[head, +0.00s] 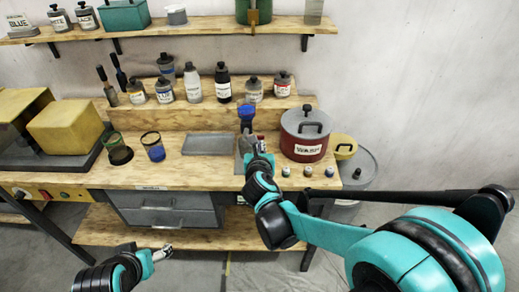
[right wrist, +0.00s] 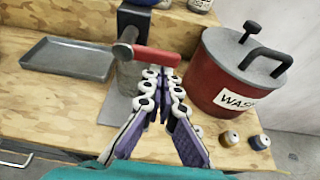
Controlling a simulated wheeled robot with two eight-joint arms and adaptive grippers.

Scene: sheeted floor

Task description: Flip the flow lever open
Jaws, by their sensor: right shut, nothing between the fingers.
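The flow lever (right wrist: 157,56) is a red handle in the right wrist view. It points right from a round grey pivot on a dark upright stand (right wrist: 133,22). In the head view the stand, with a blue top (head: 246,112), is at the bench's middle, partly hidden by my right gripper. My right gripper (right wrist: 161,74) is shut and empty, its fingertips just below the red handle in the picture; I cannot tell whether they touch it. It also shows in the head view (head: 248,145). My left gripper (head: 168,250) hangs low in front of the bench, its jaws too small to judge.
A red lidded WASH pot (head: 304,135) stands right of the stand, with several small jars in front. A grey tray (head: 208,144) lies to the left, with two cups (head: 153,147) beyond it. Bottles line the raised shelf (head: 180,113) behind.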

